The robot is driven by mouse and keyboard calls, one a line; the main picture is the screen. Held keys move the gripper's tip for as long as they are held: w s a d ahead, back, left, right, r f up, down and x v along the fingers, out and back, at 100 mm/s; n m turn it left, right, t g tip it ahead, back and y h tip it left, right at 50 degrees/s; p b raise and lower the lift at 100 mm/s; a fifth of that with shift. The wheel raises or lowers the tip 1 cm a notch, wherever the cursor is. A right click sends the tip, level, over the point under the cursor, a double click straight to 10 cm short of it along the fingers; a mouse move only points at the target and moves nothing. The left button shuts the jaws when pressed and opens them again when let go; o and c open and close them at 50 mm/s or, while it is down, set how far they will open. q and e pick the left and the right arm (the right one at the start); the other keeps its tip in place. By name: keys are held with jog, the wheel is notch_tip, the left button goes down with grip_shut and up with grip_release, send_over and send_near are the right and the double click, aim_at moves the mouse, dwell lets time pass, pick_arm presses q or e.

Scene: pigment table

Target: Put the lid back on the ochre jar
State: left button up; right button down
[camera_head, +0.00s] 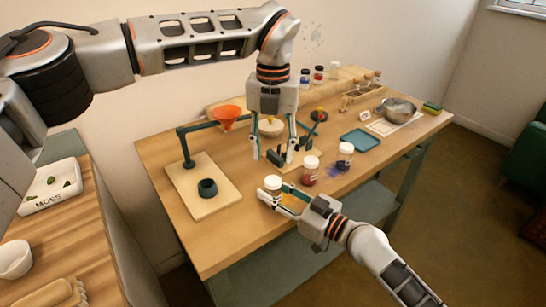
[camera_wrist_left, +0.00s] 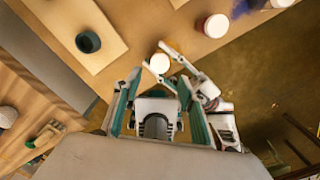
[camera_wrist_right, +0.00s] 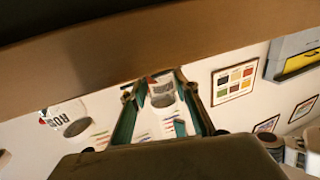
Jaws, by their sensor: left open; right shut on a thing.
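A small jar with a round white top (camera_head: 272,182), apparently the ochre jar, stands upright near the table's front edge. My right gripper (camera_head: 280,197) is shut on it from the front right. Yellow-ochre colour shows beside it between the fingers. The white top also shows in the left wrist view (camera_wrist_left: 159,63), and the jar is between the right fingers in the right wrist view (camera_wrist_right: 162,90). I cannot tell whether the white top is a seated lid; no separate lid is clear. My left gripper (camera_head: 272,157) is open and empty, above and behind the jar, pointing down.
A red jar (camera_head: 310,171) and a blue jar (camera_head: 345,155) stand to the right, with blue powder by the latter. A teal tray (camera_head: 361,140) lies behind.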

aim_at(273, 180)
dwell(0.3)
pick_arm(q)
jog(key=shift+f, duration=4)
jog(key=c, duration=1.1)
jog(key=o, duration=1.3)
